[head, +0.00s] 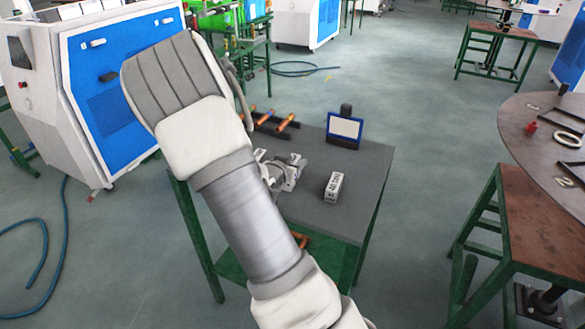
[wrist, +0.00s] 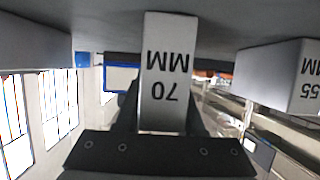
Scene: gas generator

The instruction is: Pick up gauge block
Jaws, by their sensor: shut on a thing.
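In the wrist view, my gripper (wrist: 162,118) is shut on a pale grey gauge block (wrist: 165,70) marked "70 MM", which appears upside down between the dark fingers. Its far end lies against the grey surface in the picture; I cannot tell whether it touches it. A second gauge block (wrist: 282,75), marked "55", stands apart to the right. In the head view, one pale block (head: 334,187) with dark markings shows on the grey table (head: 315,212); its marking is too small to read. My arm hides much of the table's left side, and I cannot make out my gripper there.
A blue-framed panel (head: 345,128) stands at the table's back. Copper-coloured bars (head: 284,122) lie at its back left, near a grey metal fixture (head: 285,172). A round table (head: 545,130) is at right, a blue-and-white machine (head: 110,85) at left. Open floor lies between.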

